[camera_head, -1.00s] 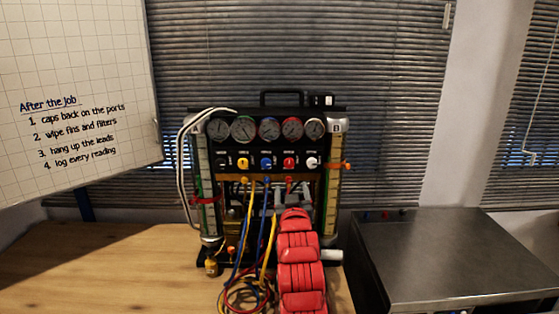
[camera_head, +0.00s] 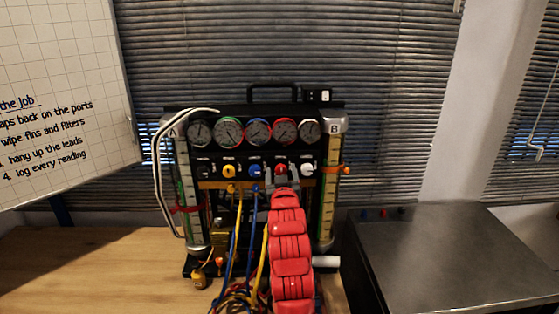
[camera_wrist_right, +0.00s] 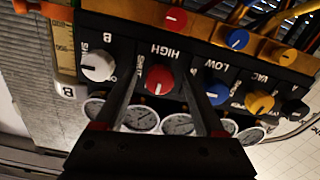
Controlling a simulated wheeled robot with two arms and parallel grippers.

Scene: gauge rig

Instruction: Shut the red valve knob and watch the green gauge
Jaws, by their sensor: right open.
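The red valve knob (camera_head: 281,168) is on the black panel below the gauges, between the blue and white knobs. In the right wrist view the picture is upside down, and the red knob (camera_wrist_right: 159,79) shows between my open fingers. My right gripper (camera_head: 280,179) is at the knob; it also shows in the wrist view (camera_wrist_right: 160,78), one finger on each side. I cannot tell whether the fingers touch it. The green-rimmed gauge (camera_head: 229,132) is second from left in the row; its needle is too small to read surely. My left gripper is not in view.
White (camera_wrist_right: 98,65) and blue (camera_wrist_right: 217,92) knobs flank the red one closely. Yellow and blue hoses (camera_head: 236,240) hang left of my right arm. A wooden table (camera_head: 90,265) lies clear at left; a metal-topped unit (camera_head: 450,260) stands at right.

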